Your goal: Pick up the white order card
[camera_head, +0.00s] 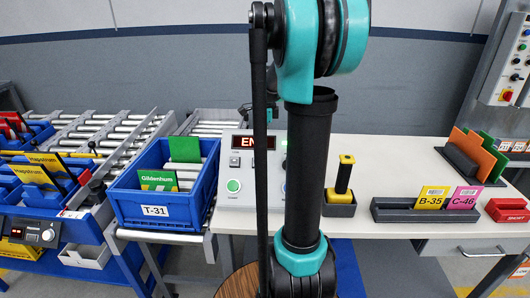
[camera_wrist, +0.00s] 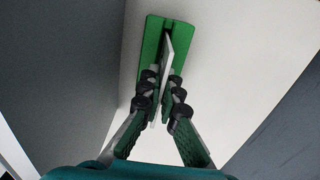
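In the wrist view a thin white card (camera_wrist: 168,48) stands on edge in the slot of a green holder (camera_wrist: 154,40) on a pale tabletop. I see it nearly edge-on. My gripper (camera_wrist: 164,80) has one finger on each side of the card, with the tips close to the holder. The fingers look apart, with a narrow gap around the card; contact with it is not clear. In the head view my arm hides my gripper, the card and the green holder.
In the head view a blue bin (camera_head: 191,206) labelled T-31 stands left of a control box (camera_head: 238,190). On the white table (camera_head: 385,155) are a yellow-black handled tool (camera_head: 344,174), a grey holder (camera_head: 395,213) with yellow and pink cards, and a red block (camera_head: 507,210).

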